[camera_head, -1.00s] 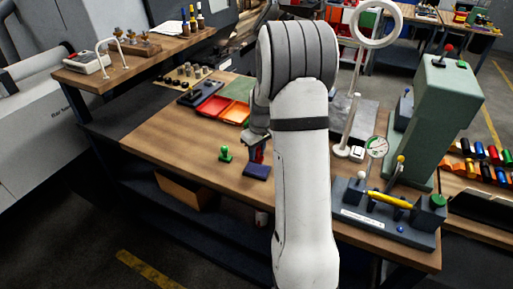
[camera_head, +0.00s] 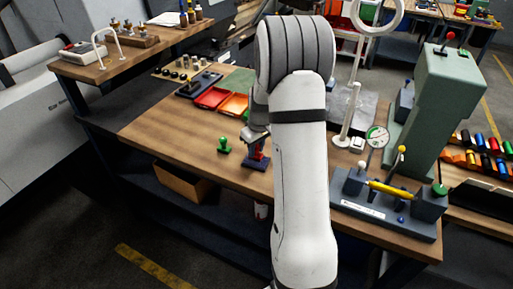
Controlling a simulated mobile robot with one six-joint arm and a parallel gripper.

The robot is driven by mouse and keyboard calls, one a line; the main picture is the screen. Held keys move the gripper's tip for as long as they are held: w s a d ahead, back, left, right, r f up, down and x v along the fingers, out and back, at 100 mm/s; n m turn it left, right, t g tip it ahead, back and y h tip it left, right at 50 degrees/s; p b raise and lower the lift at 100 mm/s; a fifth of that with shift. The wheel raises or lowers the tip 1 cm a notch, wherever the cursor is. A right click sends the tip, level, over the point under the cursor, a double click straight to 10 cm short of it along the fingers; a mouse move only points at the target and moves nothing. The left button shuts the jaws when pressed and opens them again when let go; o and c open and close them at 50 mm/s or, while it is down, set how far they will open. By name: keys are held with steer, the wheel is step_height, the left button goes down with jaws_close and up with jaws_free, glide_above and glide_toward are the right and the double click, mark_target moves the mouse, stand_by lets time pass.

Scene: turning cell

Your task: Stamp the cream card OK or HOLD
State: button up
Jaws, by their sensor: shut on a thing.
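My gripper (camera_head: 257,141) is at the middle of the wooden bench, left of my arm, pointing down. It is shut on a red stamp (camera_head: 261,154), of which only a small part shows. The red stamp is at a flat dark blue block (camera_head: 256,163) that looks like an ink pad; I cannot tell whether they touch. A green stamp (camera_head: 224,145) stands upright on the bench to the left. I see no cream card; my arm hides part of the bench.
A red tray (camera_head: 212,98) and an orange tray (camera_head: 234,105) lie farther back. A dial gauge fixture (camera_head: 385,210) and a green press (camera_head: 435,110) stand on the right. A ring lamp (camera_head: 353,115) rises behind my arm. The bench's front left is clear.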

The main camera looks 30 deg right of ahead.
steer(key=shift+f+b, duration=0.6)
steer(key=shift+b, duration=0.05)
stand_by(1.8)
steer(key=shift+r+p, duration=1.85)
steer(key=shift+r, duration=1.7)
